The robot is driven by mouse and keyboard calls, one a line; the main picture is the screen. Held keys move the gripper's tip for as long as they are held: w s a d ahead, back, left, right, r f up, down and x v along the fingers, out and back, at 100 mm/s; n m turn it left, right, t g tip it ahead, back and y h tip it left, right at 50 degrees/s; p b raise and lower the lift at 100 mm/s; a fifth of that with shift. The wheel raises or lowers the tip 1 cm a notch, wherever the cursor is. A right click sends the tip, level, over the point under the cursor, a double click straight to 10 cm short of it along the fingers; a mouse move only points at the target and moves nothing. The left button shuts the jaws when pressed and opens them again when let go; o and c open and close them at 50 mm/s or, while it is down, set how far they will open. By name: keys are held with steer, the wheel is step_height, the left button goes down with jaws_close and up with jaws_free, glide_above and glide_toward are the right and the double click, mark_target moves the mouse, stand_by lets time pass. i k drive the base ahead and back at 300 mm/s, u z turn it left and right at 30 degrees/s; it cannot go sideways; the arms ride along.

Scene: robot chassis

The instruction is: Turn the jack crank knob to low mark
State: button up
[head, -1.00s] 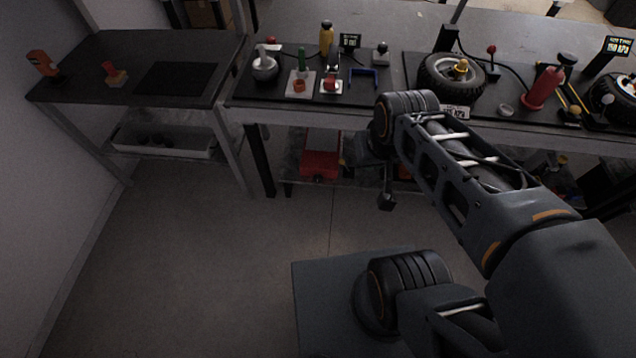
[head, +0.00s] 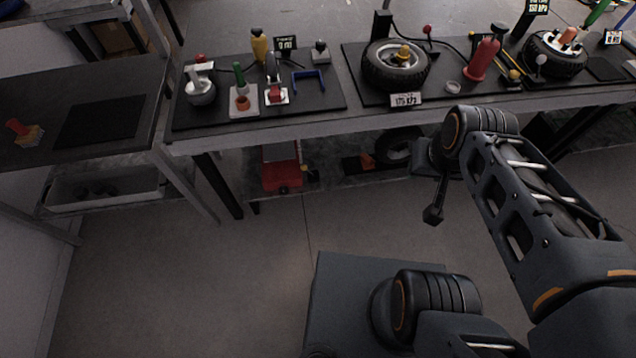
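A dark mat (head: 325,99) lies on the left part of the long bench in the head view. I cannot tell for sure which part is the jack crank knob, and no low mark is readable. My gripper (head: 434,213) hangs in front of the bench, below its top and right of these devices. It touches nothing visible; its fingers are too small and dark to read.
A red case (head: 282,169) is on the lower shelf. Floor before the bench is clear.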

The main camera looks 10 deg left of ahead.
mark_target(284, 189)
steer(key=z, duration=0.55)
steer(key=i, duration=0.8)
steer(key=u, duration=3.65)
